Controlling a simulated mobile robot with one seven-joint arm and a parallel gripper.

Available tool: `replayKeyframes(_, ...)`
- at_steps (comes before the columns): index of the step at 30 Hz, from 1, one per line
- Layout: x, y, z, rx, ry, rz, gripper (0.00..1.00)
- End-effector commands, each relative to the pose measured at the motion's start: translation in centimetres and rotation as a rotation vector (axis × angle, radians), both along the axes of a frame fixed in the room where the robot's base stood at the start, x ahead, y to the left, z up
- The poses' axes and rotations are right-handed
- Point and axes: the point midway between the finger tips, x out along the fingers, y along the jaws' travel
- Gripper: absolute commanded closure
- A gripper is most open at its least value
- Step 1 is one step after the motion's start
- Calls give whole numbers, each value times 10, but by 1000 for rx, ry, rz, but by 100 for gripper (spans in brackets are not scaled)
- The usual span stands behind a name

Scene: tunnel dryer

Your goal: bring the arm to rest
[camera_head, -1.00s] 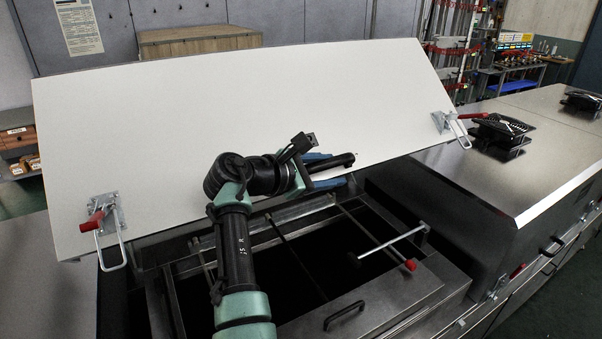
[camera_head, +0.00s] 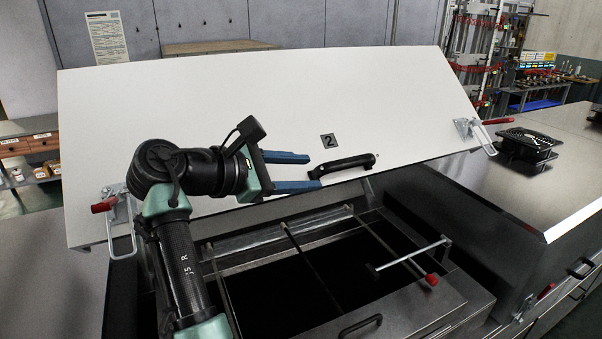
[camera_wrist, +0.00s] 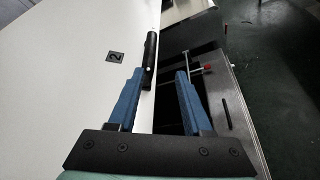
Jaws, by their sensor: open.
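My gripper (camera_head: 308,171) is open and empty, its two blue fingers pointing right in the head view. It is in front of the raised white lid (camera_head: 400,105). A square label marked 2 (camera_head: 328,141) is on the lid above the handle.
Below the lid is the dryer's open dark chamber (camera_head: 290,280), with a red-tipped prop rod (camera_head: 415,254) across it. Red-handled latches (camera_head: 478,132) sit at the lid's sides. A steel housing with a black fan (camera_head: 527,144) stands to the right.

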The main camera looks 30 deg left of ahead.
Motion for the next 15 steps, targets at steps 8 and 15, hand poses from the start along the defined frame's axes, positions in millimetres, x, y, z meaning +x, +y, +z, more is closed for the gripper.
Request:
replayKeyframes(8,0,0,0,1,0,0,50)
replayKeyframes(15,15,-18,8,303,-126,26,50)
